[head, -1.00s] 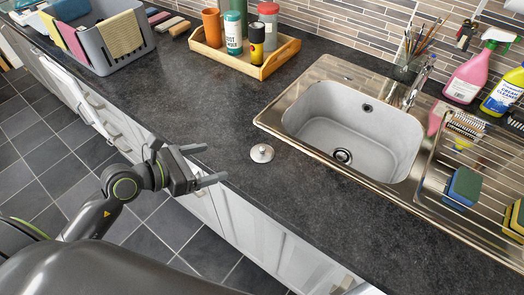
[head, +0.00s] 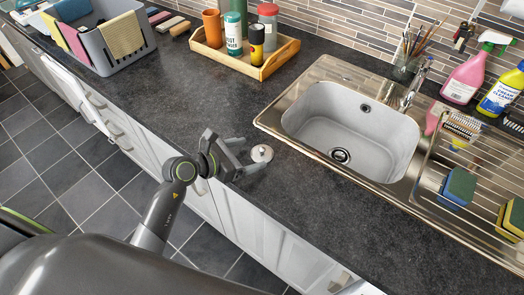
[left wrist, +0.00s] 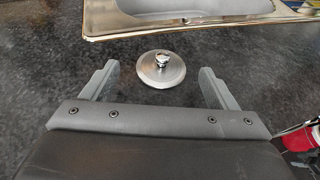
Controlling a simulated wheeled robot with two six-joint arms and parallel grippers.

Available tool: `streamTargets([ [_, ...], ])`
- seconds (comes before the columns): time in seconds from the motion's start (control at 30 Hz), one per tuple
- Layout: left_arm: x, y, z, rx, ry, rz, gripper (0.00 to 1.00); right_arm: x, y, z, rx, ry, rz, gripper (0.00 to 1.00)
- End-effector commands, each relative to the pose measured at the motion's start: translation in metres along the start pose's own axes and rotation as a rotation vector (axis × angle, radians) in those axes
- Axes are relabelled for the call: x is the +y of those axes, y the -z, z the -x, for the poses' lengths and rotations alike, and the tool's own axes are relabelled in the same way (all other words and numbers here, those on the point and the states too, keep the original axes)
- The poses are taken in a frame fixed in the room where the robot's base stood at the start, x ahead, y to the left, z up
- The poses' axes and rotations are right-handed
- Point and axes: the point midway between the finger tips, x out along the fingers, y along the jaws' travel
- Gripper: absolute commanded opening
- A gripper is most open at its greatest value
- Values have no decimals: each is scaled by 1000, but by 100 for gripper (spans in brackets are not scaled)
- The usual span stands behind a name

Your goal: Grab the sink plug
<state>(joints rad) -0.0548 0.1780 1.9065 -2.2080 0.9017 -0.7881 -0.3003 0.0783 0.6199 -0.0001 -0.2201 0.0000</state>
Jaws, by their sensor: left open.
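The sink plug (head: 262,154) is a round metal disc with a small knob on top. It lies flat on the dark worktop, in front of the sink's left corner. In the left wrist view the plug (left wrist: 161,68) sits between and slightly beyond the fingertips, with a gap on either side. My left gripper (head: 247,154) is open and low at the worktop's front edge, its fingers pointing at the plug; the left wrist view shows both fingers (left wrist: 158,72) apart and empty. My right gripper is not in view.
The steel sink (head: 345,140) lies right of the plug, with a drainer rack holding sponges (head: 459,187) further right. A wooden tray (head: 268,68) with bottles and a grey basket (head: 115,50) stand at the back left. The worktop between tray and plug is clear.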

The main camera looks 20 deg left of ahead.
Motion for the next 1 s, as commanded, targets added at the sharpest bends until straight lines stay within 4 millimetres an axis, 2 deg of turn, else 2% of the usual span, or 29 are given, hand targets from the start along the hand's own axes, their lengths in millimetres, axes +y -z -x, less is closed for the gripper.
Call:
streamTargets([
  [0.17, -4, -6, -24, -2, 1, 4, 81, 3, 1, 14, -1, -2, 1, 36],
  [0.3, -3, -3, -39, 0, 1, 2, 81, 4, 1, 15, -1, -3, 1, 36],
  [0.67, -3, -2, -45, 0, 0, 1, 79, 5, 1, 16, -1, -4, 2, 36],
  [1.0, -3, -2, -45, -1, 0, 1, 37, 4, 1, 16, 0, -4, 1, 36],
])
